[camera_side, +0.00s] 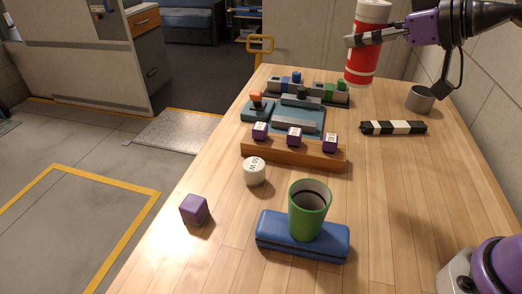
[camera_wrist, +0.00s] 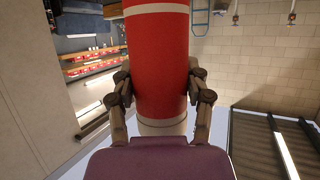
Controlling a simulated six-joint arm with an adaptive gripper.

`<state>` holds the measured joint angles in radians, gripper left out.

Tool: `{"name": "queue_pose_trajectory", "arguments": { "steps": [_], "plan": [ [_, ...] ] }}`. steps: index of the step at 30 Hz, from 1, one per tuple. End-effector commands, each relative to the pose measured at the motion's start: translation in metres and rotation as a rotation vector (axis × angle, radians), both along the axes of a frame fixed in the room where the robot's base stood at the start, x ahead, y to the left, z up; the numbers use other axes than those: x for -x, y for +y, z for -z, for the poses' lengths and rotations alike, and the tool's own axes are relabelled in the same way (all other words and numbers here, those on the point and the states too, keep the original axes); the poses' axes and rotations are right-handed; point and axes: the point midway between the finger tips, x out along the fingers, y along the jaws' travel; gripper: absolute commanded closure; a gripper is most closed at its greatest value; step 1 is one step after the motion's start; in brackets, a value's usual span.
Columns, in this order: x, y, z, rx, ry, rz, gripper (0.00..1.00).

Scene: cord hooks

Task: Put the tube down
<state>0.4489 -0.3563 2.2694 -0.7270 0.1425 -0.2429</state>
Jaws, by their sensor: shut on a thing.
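The tube is a red cylinder (camera_side: 363,55) with white end bands. It is in the air above the far right part of the table in the side view, close to upright with a slight tilt. In the wrist view the tube (camera_wrist: 158,65) fills the middle, with a finger on each side. My gripper (camera_side: 352,40) is shut on the tube around its middle. The tube's lower end hangs clear of the tabletop. In the side view a finger crosses in front of part of the tube.
A green cup (camera_side: 309,222) stands on a blue case (camera_side: 275,241) in front. A white weight (camera_side: 254,172) and purple cube (camera_side: 194,209) stand left. A wooden rack (camera_side: 275,150) holds purple blocks. The right-centre table (camera_side: 400,190) is clear.

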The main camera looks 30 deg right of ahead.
Motion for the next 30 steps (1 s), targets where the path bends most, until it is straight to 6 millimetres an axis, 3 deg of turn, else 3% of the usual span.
{"name": "queue_pose_trajectory", "arguments": {
  "steps": [5, 11, 14, 17, 21, 24, 30],
  "plan": [
    [-0.013, 0.025, 0.006, 0.0, 0.001, -0.067, 0.99],
    [-0.03, 0.074, 0.019, 0.0, 0.004, -0.176, 0.99],
    [-0.036, 0.113, 0.031, 0.001, 0.005, -0.253, 0.99],
    [-0.038, 0.168, 0.05, 0.002, 0.009, -0.354, 0.99],
    [-0.022, 0.248, 0.08, 0.002, 0.007, -0.498, 0.99],
    [-0.004, 0.293, 0.098, 0.003, 0.005, -0.578, 0.99],
    [0.033, 0.351, 0.124, 0.002, 0.002, -0.693, 0.99]
  ]
}}
